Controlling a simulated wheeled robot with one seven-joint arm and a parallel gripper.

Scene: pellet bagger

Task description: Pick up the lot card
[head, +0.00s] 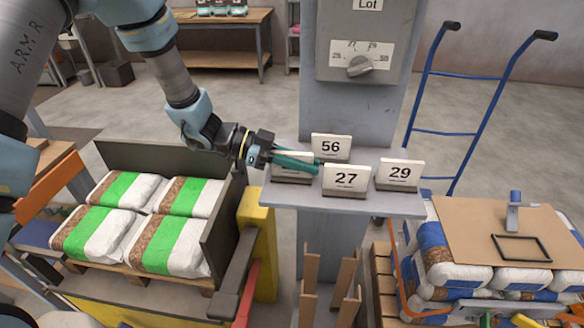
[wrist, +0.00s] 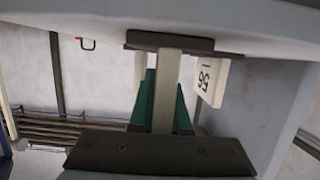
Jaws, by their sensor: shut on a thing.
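Several cream cards on dark bases stand on the grey shelf (head: 390,205). Card 56 (head: 331,147) is at the back, card 27 (head: 346,179) in front and card 29 (head: 400,174) at the right. My gripper (head: 316,166) reaches in from the left with its teal fingers across the left card (head: 281,172), hiding its number. In the wrist view, the fingers are shut on this card (wrist: 166,85), seen edge-on between them. Its dark base (wrist: 170,42) appears at or very near the shelf surface. Card 56 (wrist: 205,82) shows upside down to the right of the fingers.
A grey panel (head: 367,25) with a rotary dial (head: 360,66) rises above the shelf. Bags on a pallet (head: 135,215) lie at the left. A blue hand truck (head: 470,110) and a stack of bags (head: 455,278) topped by cardboard (head: 470,220) are at the right.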

